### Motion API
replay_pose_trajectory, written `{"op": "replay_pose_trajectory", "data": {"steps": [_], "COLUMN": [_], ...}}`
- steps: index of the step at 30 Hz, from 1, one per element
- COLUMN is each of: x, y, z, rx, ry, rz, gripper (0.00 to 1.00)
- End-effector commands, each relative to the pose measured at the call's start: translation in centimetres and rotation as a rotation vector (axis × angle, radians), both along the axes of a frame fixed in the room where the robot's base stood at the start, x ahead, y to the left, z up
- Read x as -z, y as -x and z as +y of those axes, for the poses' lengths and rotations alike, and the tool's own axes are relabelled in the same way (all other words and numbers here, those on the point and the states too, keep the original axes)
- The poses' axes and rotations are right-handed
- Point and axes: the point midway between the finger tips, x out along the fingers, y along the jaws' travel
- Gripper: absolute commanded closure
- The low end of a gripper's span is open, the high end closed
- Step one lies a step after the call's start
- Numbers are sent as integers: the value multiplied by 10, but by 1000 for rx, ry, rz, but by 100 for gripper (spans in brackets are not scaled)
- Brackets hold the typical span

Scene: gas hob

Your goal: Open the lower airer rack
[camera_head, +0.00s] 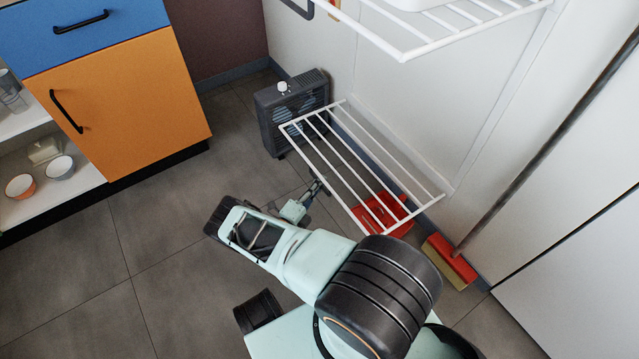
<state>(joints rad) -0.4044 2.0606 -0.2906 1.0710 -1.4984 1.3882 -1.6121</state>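The lower airer rack (363,160) is a white wire frame with several parallel bars. It stands out from the white wall panel at the middle of the view, low above the floor; its exact tilt is hard to judge. My gripper (315,188) is at the end of my pale green arm, close to the rack's outer long bar on its left side. It looks small and partly hidden by my wrist. I cannot tell whether it touches the bar or whether its fingers are apart.
An upper white rack (404,54) juts out above. A dark fan heater (292,108) stands behind the lower rack. Floor on the left is clear before the orange cabinet (125,105).

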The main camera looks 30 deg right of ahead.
Motion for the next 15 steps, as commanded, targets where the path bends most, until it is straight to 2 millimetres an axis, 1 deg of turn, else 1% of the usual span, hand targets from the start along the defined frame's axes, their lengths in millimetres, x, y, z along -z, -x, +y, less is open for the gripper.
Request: {"op": "replay_pose_trajectory", "data": {"steps": [1,5,12,15], "x": [-2,-2,-2,-1], "y": [-2,-2,-1,0], "z": [1,0,0,3], "rx": [-3,-3,-2,-2], "ry": [2,2,2,2], "rz": [-3,-3,-2,-2], "gripper": [88,74,74,74]}}
